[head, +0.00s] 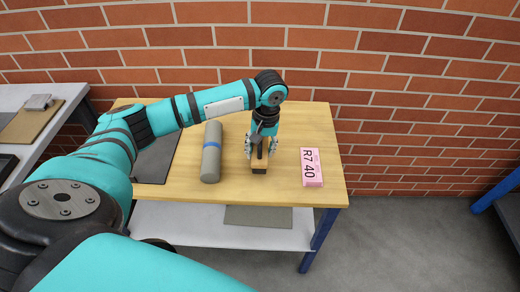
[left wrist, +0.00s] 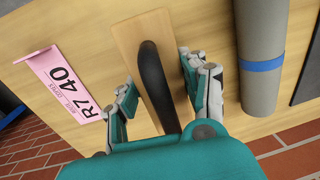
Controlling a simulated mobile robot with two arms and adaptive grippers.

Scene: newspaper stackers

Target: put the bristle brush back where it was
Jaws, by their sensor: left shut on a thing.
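The bristle brush (head: 259,165) is a pale wooden block with dark bristles beneath and a black curved handle. It is upright on or just above the wooden table (head: 233,187), between a grey roll and a pink card; I cannot tell if it touches the top. My left gripper (head: 261,150) comes down from above and is shut on the brush. In the left wrist view the fingers sit on either side of the black handle (left wrist: 153,85), over the wooden block (left wrist: 135,40). The gripper hides part of the brush. My right gripper is not in view.
The grey roll (head: 212,152) with a blue band lies left of the brush. The pink card (head: 311,168) marked R7 40 lies to the right. A dark mat (head: 156,160) is at the table's left. A brick wall stands behind. Bare wood shows around the brush.

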